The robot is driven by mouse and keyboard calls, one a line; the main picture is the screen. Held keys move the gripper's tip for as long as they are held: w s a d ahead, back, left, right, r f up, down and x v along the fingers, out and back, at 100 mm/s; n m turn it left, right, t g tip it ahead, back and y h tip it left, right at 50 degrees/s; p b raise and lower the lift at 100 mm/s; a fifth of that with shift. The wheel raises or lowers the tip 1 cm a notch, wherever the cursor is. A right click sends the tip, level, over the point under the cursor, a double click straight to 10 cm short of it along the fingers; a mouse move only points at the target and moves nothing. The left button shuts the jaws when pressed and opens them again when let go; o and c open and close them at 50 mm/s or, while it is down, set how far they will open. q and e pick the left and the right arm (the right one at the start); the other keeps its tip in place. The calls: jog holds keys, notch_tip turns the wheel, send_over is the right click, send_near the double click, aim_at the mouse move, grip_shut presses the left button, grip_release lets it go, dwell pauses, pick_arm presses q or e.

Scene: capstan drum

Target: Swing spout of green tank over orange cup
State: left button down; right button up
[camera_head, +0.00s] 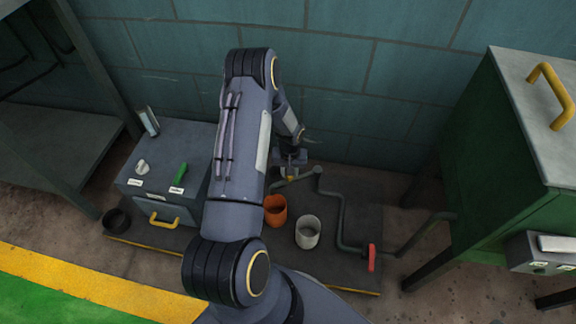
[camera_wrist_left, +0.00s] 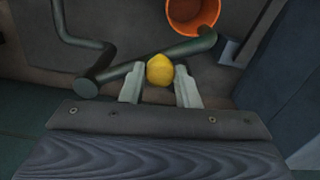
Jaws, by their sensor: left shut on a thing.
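The green tank (camera_head: 490,150) stands on legs at the right; its pipe (camera_head: 342,215) runs low to the left and ends in a swivel spout (camera_head: 305,175). In the left wrist view, the spout (camera_wrist_left: 120,70) lies diagonally, its free end beside the near right rim of the orange cup (camera_wrist_left: 193,12). The orange cup (camera_head: 275,212) is partly hidden by my left arm in the head view. My left gripper (camera_wrist_left: 160,78) is shut on the yellow knob (camera_wrist_left: 160,70) of the spout. In the head view, this gripper (camera_head: 292,163) is behind the cup. My right gripper is not visible.
A white cup (camera_head: 308,232) stands right of the orange cup. A red valve handle (camera_head: 371,257) sits on the pipe. A grey box (camera_head: 160,165) with a green lever (camera_head: 179,175) and a black cup (camera_head: 117,220) are at left. The teal wall (camera_head: 340,95) is close behind.

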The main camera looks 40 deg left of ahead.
pick_arm(q)
jog(key=shift+s+d+n, duration=0.3)
jog(key=shift+d+n, duration=0.4)
jog(key=shift+n, duration=0.1)
jog(key=c, duration=1.1)
grip_release()
jog(key=shift+r, duration=0.1)
jog(key=shift+r+p, duration=1.3)
jog(key=shift+r, duration=2.5)
